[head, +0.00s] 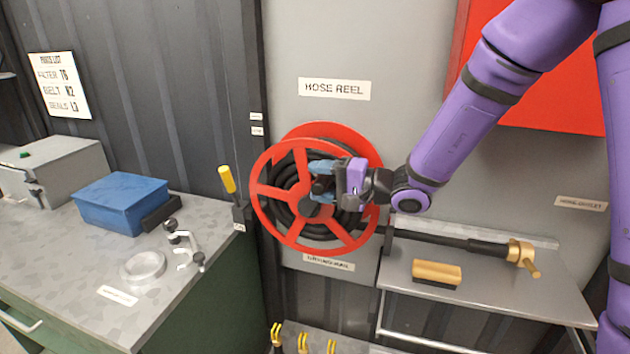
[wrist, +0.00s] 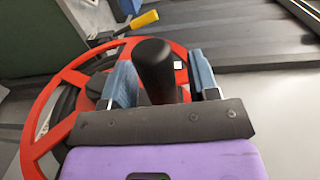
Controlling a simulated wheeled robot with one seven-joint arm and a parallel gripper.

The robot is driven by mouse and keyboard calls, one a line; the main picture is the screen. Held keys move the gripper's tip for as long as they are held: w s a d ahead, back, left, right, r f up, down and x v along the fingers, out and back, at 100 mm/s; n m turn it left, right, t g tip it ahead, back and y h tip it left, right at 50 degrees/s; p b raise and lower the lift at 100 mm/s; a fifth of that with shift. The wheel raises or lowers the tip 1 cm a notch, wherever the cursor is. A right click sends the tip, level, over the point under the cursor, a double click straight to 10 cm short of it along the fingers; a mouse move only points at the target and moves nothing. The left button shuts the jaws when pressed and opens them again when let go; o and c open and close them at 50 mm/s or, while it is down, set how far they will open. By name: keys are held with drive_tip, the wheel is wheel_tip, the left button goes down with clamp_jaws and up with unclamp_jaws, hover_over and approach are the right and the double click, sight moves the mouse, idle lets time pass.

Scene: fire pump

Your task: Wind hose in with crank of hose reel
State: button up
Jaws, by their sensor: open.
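The red hose reel (head: 264,217) is mounted on the grey wall under a "HOSE REEL" label, with black hose (head: 284,200) coiled inside it. My gripper (head: 320,180) is in front of the reel and hides part of its right side. In the wrist view the crank's dark, rounded handle (wrist: 155,62) stands between the two blue fingers of my gripper (wrist: 162,85). The fingers are apart, with a visible gap to the handle on the right side. The reel's red rim (wrist: 37,135) shows at the left there. The crank's arm is hidden.
A lever with a yellow grip (head: 227,180) stands just left of the reel. A metal shelf (head: 500,298) at the right holds a hose nozzle (head: 522,256) and a brush (head: 437,274). A workbench (head: 80,262) at the left carries a blue box (head: 122,202).

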drive_tip(key=shift+w+a, duration=0.15)
drive_tip(key=shift+a, duration=0.45)
